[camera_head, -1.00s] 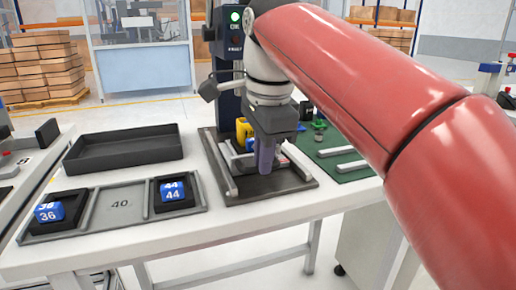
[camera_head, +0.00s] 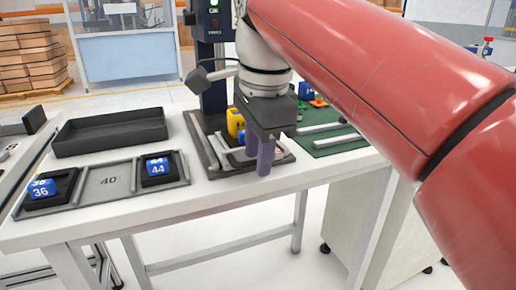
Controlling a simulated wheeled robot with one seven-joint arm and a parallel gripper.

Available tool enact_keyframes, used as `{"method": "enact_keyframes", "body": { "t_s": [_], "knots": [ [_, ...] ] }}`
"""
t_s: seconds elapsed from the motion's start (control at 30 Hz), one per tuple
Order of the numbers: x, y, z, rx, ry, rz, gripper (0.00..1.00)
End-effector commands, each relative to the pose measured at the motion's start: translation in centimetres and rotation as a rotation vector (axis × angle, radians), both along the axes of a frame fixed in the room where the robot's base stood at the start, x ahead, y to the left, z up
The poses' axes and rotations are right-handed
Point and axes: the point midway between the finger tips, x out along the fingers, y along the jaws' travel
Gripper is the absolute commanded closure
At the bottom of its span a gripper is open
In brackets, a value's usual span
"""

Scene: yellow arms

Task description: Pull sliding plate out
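The sliding plate (camera_head: 228,170) is a dark grey slab with raised light rails at the base of the press station on the white table. My gripper (camera_head: 258,160) hangs over the plate's front right part, with its two purple fingers pointing down. The fingers stand a little apart and I see nothing held between them. The tips are near the plate's front edge; I cannot tell if they touch it. A yellow part (camera_head: 235,124) and a blue part sit on the plate behind the fingers, partly hidden by my gripper.
A black empty tray (camera_head: 110,132) lies to the left. In front of it, a grey holder (camera_head: 111,181) marked 40 has blue blocks 36 (camera_head: 42,189) and 44 (camera_head: 158,167) at its ends. A green board (camera_head: 335,145) with light bars lies right of the plate.

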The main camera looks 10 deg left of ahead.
Motion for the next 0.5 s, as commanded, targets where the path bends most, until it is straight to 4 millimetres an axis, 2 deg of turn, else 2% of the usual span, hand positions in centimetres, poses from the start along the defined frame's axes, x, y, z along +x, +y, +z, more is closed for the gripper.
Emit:
{"method": "enact_keyframes", "body": {
  "t_s": [0.17,0.5],
  "knots": [
    [0.0,0.0,0.4,0.001,-0.002,0.000,0.67],
    [-0.8,-0.5,5.8,0.002,-0.002,0.000,0.67]
  ]
}}
